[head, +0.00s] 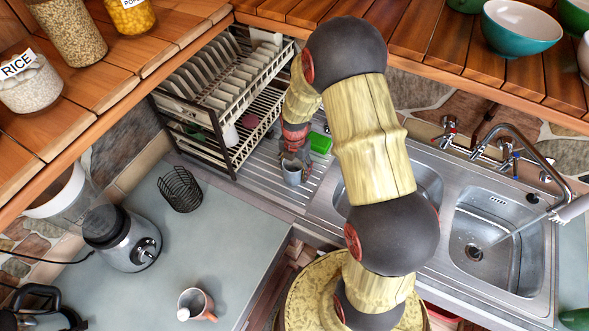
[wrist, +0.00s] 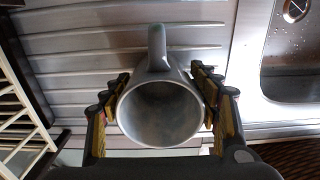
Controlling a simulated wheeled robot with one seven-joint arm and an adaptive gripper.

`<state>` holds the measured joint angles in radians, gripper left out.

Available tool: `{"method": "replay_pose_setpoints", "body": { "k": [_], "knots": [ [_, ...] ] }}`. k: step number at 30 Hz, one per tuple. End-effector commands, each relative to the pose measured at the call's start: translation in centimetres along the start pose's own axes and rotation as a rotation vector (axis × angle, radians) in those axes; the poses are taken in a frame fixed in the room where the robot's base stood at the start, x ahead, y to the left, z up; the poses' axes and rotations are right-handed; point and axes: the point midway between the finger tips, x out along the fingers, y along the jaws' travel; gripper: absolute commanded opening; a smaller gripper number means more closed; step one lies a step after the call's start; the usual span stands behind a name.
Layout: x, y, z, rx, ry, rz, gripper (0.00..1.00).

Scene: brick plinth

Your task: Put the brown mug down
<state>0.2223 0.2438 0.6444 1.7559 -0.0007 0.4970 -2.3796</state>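A grey mug (wrist: 160,112) is between the two fingers of my gripper (wrist: 163,92), which press on its sides. Its open mouth faces the wrist camera and its handle points to the top of that view. In the head view the grey mug (head: 292,174) is upright below my gripper (head: 296,158), over the ribbed steel drainboard (head: 262,178). I cannot tell whether its base touches the drainboard.
A dish rack (head: 235,135) with plates stands left of the grey mug. A green sponge-like block (head: 320,143) lies just behind my gripper. The sink basin (head: 480,225) is to the right. A black wire basket (head: 181,190) and a blender base (head: 125,240) stand on the counter.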

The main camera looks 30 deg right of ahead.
Motion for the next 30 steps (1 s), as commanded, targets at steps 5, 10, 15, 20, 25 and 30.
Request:
{"method": "replay_pose_setpoints", "body": {
  "k": [5,10,15,20,25,30],
  "knots": [
    [0.0,0.0,0.0,0.0,0.0,0.0,0.73],
    [0.0,0.0,0.0,0.0,0.0,0.0,0.74],
    [-0.2,0.0,0.0,0.0,0.0,0.0,0.74],
    [-1.7,0.1,0.1,0.0,-0.002,0.002,0.74],
    [-5.0,0.1,0.1,0.0,-0.003,0.003,0.74],
    [-8.5,0.1,0.1,0.0,-0.003,0.003,0.74]
  ]
}}
